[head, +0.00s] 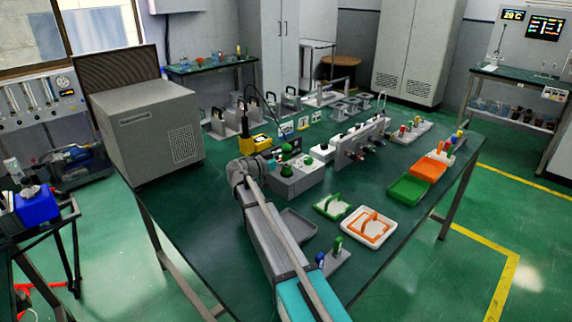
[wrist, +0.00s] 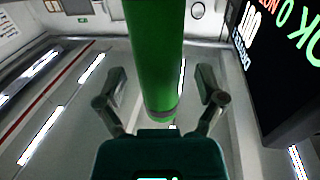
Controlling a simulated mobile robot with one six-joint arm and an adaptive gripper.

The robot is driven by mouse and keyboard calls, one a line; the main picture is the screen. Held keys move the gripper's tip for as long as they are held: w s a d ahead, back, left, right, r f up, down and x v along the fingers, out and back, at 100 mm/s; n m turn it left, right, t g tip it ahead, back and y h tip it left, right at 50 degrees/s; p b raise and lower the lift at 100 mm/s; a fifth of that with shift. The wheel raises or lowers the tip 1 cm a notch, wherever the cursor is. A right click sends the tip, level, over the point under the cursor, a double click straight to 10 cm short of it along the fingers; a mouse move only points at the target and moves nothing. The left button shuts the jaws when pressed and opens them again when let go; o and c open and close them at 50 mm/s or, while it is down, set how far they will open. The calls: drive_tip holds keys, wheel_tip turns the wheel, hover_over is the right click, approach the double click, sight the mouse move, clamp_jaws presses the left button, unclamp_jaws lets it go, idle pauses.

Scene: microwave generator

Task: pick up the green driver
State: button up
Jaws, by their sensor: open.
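In the wrist view, a thick green cylinder (wrist: 155,55), which looks like the green driver's handle, comes down from the top edge between the two fingers of my gripper (wrist: 162,85). The fingers are spread, with a visible gap on each side of it. Its lower end has a grey band; its upper part is out of frame. In the head view, a small upright green handle (head: 338,244) stands on a grey stand (head: 338,264) beside a blue one (head: 320,258). I cannot tell whether it is the same thing. I cannot make out my fingers in the head view.
A green tray (head: 408,190) and an orange tray (head: 429,169) lie on the right of the green table. A grey box with a green knob (head: 286,170) stands mid-table. The near right tabletop is clear.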

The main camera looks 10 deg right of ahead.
clamp_jaws()
idle(0.5)
drive_tip(key=shift+r, duration=0.2)
wheel_tip(320, 180, up, 10)
drive_tip(key=p, duration=1)
drive_tip(key=shift+f, duration=0.15)
idle(0.7)
wheel_tip(320, 180, up, 8)
drive_tip(key=p, duration=0.7)
drive_tip(key=shift+p, duration=0.4)
drive_tip(key=shift+s+f, duration=0.1)
drive_tip(key=shift+f, duration=0.1)
